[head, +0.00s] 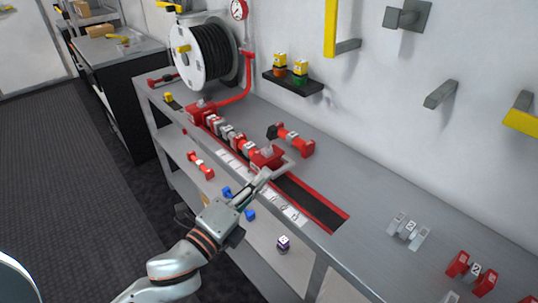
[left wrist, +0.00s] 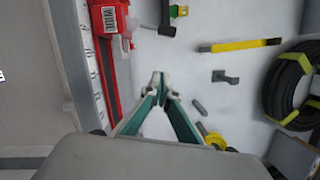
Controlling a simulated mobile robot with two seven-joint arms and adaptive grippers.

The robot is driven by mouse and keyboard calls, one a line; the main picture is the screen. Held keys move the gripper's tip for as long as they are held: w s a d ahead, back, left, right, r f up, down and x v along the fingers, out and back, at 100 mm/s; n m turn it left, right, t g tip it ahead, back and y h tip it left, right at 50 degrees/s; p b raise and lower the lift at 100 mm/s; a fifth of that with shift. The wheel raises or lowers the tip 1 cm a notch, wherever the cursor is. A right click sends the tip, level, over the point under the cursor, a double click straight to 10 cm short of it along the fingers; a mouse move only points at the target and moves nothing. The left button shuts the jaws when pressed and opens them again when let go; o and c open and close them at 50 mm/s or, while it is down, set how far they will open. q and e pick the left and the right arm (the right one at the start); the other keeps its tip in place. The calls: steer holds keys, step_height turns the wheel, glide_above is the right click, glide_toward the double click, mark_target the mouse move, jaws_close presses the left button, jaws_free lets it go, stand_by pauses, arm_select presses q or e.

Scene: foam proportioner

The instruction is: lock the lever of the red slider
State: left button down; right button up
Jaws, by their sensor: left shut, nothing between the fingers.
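A red slider block (head: 266,156) sits on the red-edged track in the grey bench, with a pale piece on its top. A grey bent lever bar (head: 288,168) shows at its right side; I cannot tell its lock position. My left gripper (head: 264,174) is shut and empty, its tips just in front of the slider in the head view. In the left wrist view the closed fingertips (left wrist: 158,77) point toward the wall, and a red labelled block (left wrist: 106,18) is at the upper left. Whether the fingers touch the lever is unclear. My right gripper is out of view.
Several red and grey blocks (head: 228,132) line the track left of the slider. The track (head: 310,203) is empty to the right. A hose reel (head: 205,55) stands at the back left. Numbered parts (head: 408,229) lie at the right.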

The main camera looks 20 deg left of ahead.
mark_target(271, 140)
arm_select(q)
steer(key=x, duration=0.3)
steer(key=a+x, duration=0.1)
steer(key=x, duration=0.3)
steer(key=a+p+x, duration=0.1)
steer(key=x, duration=0.2)
steer(key=shift+w+r, duration=0.35)
steer(key=shift+w, duration=0.25)
steer(key=shift+w+a+r, duration=0.15)
steer(key=shift+w+a, duration=0.2)
steer(key=shift+a, duration=0.25)
steer(key=shift+w, duration=0.1)
